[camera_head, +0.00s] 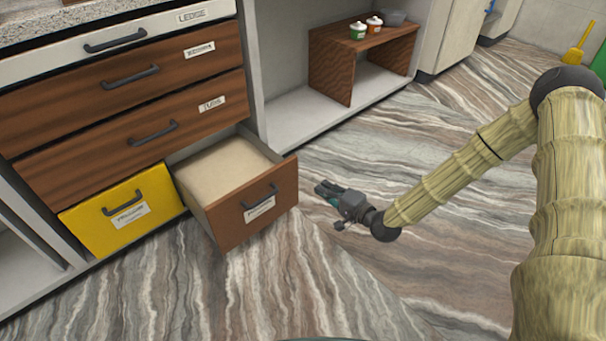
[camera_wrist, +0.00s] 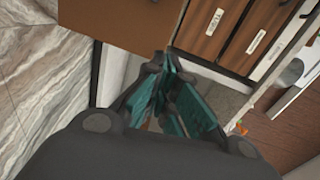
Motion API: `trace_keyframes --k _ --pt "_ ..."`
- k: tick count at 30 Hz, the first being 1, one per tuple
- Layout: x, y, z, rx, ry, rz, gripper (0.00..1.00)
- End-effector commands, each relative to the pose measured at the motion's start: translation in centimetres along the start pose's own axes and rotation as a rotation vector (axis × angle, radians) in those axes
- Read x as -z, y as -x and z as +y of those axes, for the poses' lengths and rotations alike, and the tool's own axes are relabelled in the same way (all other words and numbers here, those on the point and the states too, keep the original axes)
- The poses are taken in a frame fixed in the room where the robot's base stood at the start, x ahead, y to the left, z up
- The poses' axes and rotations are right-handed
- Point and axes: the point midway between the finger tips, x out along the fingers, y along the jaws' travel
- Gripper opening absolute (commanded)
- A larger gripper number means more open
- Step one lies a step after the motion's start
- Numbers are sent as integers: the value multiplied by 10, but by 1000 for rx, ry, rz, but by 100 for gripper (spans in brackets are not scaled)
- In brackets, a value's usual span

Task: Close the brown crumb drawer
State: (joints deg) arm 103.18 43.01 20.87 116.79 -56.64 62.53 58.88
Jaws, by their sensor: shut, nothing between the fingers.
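The brown crumb drawer (camera_head: 231,222) is pulled out at the bottom right of the cabinet in the head view. Its front has a dark bar handle (camera_head: 261,196) and a white label I cannot read. Its inside shows a pale, empty-looking bottom. My gripper (camera_head: 322,190) is shut and empty, just to the right of the drawer front and apart from it. In the wrist view my gripper (camera_wrist: 168,88) has its teal finger pads close together, with a brown panel (camera_wrist: 125,20) beyond the fingertips that looks like the drawer front.
A yellow drawer (camera_head: 122,210) is shut left of the open one. Two brown drawers (camera_head: 130,82) and a white drawer (camera_head: 115,38) are shut above. A small wooden shelf (camera_head: 330,65) holding jars stands at the back right. The floor (camera_head: 330,290) in front is clear.

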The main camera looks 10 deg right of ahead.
Motion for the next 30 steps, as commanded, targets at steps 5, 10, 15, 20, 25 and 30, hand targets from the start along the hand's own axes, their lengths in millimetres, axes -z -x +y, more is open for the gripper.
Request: trace_keyframes --k 5,10,15,20,25,30 --pt "25 -6 14 88 -33 22 0" --pt "36 -7 12 130 -50 27 0" --pt "38 -12 10 139 -53 27 0" --pt "38 -31 10 139 -52 26 0" --pt "39 -59 6 139 -51 26 0" --pt "40 -87 3 138 -50 27 0"
